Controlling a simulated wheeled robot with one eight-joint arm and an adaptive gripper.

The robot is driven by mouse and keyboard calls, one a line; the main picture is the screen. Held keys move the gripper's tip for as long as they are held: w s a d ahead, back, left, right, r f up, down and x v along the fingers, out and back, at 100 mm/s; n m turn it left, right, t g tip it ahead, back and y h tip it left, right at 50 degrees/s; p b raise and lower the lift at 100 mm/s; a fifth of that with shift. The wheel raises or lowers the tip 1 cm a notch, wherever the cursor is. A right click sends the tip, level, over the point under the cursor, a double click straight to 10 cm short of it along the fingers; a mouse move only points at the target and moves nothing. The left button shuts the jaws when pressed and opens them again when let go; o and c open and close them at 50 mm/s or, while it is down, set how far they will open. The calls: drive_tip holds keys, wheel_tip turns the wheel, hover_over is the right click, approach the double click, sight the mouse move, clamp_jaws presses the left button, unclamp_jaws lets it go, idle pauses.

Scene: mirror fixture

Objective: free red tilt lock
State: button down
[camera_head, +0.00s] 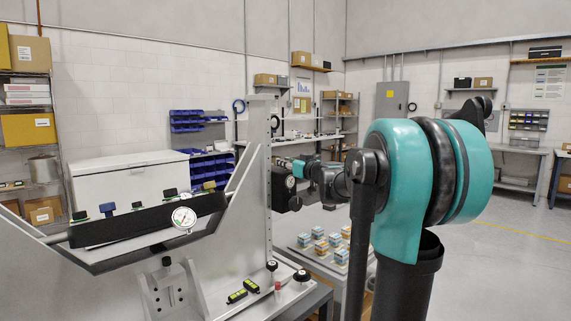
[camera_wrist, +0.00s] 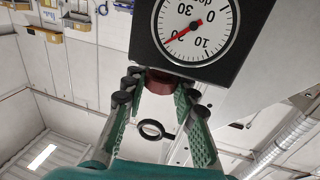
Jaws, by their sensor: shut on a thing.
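The red tilt lock (camera_wrist: 158,82) is a dark red knob under a black box with a white dial (camera_wrist: 195,27) in the wrist view. My gripper (camera_wrist: 161,92) has its green fingers with dark tips on either side of the knob, closed on it. The dial's numbers are upside down and its red needle points near 20. In the head view, my gripper (camera_head: 297,167) is small and partly hidden at the black dial box (camera_head: 284,184) on the fixture's upright post. The red lock cannot be made out there.
The grey fixture carries a black tilted bar (camera_head: 140,222) with several clips and a round gauge (camera_head: 184,218). Black knobs (camera_head: 301,276) and small green-yellow parts (camera_head: 237,296) lie on its base. Several small boxes (camera_head: 320,240) stand on a low table behind. Open floor lies to the right.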

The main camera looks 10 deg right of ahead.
drive_tip(key=n+g+y, duration=0.1)
drive_tip(key=n+y, duration=0.1)
drive_tip(key=y, duration=0.1)
drive_tip(key=shift+d+g, duration=0.1)
drive_tip(key=shift+g, duration=0.3)
drive_tip(key=n+g+y, duration=0.4)
drive_tip(key=g, duration=0.1)
drive_tip(key=shift+w+n+y, duration=0.1)
drive_tip(key=shift+n+y, duration=0.3)
drive_tip(key=n+g+y, duration=0.1)
drive_tip(key=n+g, duration=0.2)
drive_tip(key=g, duration=0.1)
drive_tip(key=n+g+y, duration=0.1)
drive_tip(key=n+g, duration=0.2)
drive_tip(key=g, duration=0.2)
drive_tip(key=shift+g+y, duration=0.3)
drive_tip(key=shift+y, duration=0.1)
drive_tip(key=shift+n+g, duration=0.3)
drive_tip(key=shift+n, duration=0.1)
drive_tip(key=c, duration=1.2)
unclamp_jaws()
drive_tip(key=shift+d, duration=3.6)
